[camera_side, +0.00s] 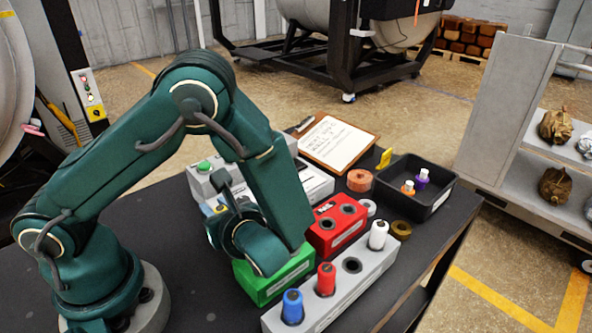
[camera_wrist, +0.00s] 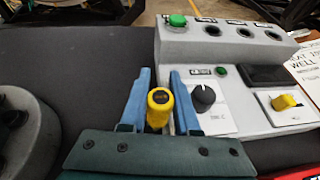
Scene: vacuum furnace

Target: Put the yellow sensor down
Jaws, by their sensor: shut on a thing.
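The yellow sensor (camera_wrist: 159,106) stands between the blue fingers of my gripper (camera_wrist: 162,88) in the wrist view, its dark round top facing the camera. The gripper is shut on it, over dark table left of the grey control box (camera_wrist: 180,45). I cannot tell whether the sensor touches the table. In the side view my arm hides the sensor and most of the gripper. The grey block (camera_side: 343,303) holds a blue sensor (camera_side: 292,307), a red sensor (camera_side: 326,279) and a white sensor (camera_side: 379,235), with one open hole (camera_side: 353,265).
A green block (camera_side: 272,286) and a red block (camera_side: 331,237) stand near my arm. A black tray (camera_side: 432,206) holds orange and purple pieces. A clipboard (camera_side: 335,143), a copper disc (camera_side: 359,180) and a brass ring (camera_side: 401,229) lie nearby. The control box has a black knob (camera_wrist: 204,98).

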